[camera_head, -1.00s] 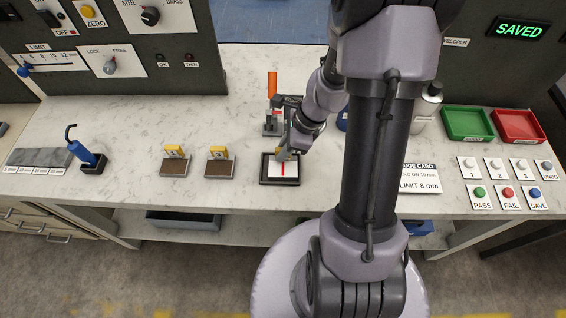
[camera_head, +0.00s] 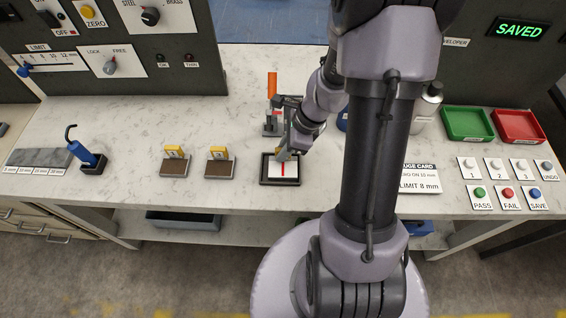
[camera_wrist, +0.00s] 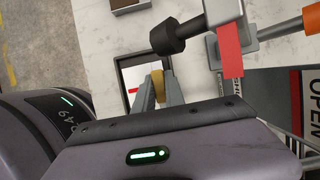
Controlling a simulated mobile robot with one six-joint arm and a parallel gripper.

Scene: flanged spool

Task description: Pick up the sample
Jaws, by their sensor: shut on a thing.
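My gripper (camera_head: 285,153) is low over a dark-framed tray (camera_head: 264,178) with a white pad marked by a red line. In the wrist view my gripper (camera_wrist: 158,92) is shut on a yellow grip (camera_wrist: 158,80) of a sample, between its two grey fingers. The rest of that sample is hidden by the fingers, so I cannot tell if it touches the pad. Two other samples, brown plates with yellow numbered grips, sit left of the tray: sample 1 (camera_head: 175,168) and sample 2 (camera_head: 219,168).
A stand with an orange handle (camera_head: 272,84) is just behind the tray; its dark round head (camera_wrist: 172,36) is close to my fingers. A blue hook-topped tool (camera_head: 86,155) stands left. Green (camera_head: 467,138) and red bins (camera_head: 519,139) and buttons are right. The counter's left middle is clear.

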